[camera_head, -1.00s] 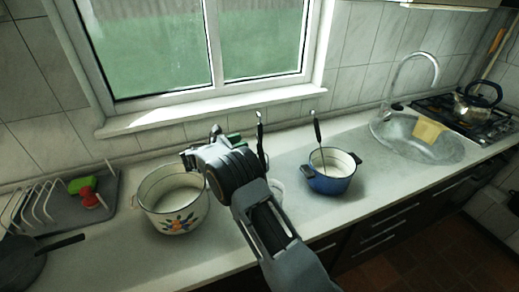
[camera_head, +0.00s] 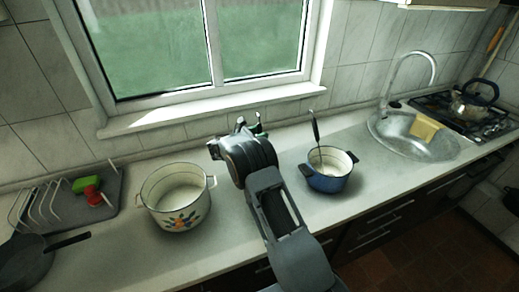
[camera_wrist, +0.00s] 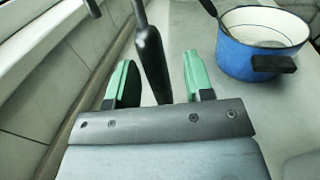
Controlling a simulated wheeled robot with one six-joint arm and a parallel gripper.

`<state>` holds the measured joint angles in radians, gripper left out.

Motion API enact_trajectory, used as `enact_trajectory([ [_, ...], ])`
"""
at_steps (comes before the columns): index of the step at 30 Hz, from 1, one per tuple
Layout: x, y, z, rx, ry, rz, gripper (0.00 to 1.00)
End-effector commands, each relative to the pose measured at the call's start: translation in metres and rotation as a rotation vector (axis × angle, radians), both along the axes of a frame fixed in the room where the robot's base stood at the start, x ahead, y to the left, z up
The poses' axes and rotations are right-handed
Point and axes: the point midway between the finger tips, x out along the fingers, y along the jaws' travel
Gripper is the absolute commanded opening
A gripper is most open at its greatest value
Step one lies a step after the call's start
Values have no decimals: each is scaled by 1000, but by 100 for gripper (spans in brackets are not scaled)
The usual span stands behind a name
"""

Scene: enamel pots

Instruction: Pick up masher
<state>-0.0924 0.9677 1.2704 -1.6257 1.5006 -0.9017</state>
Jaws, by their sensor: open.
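My gripper (camera_wrist: 160,78) is open, with green fingertips apart on either side of a dark utensil handle (camera_wrist: 151,52) in the wrist view. The handle stands steeply between the fingers, with no clear contact on either side. Its lower end is hidden by my gripper, so I cannot tell for sure that it is the masher. In the head view my gripper (camera_head: 256,128) is near the back of the counter, and my arm hides most of that utensil. Another dark-handled utensil (camera_head: 315,127) stands in the blue pot (camera_head: 331,181); its head is not clear.
A white flowered pot (camera_head: 178,212) stands left of my arm, and the blue pot (camera_wrist: 262,45) is close on the right. The window sill (camera_head: 215,105) and tiled wall lie behind. A dish rack (camera_head: 108,180) and pan (camera_head: 25,262) are at left, a sink (camera_head: 395,125) at right.

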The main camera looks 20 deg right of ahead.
Motion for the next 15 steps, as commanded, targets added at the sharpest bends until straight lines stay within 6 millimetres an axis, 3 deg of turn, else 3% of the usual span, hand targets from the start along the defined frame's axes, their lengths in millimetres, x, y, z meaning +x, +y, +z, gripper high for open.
enact_trajectory([
  [6, 0, -1, 0, 0, 0, 1, 48],
  [15, 0, -1, 0, 0, 0, 1, 19],
])
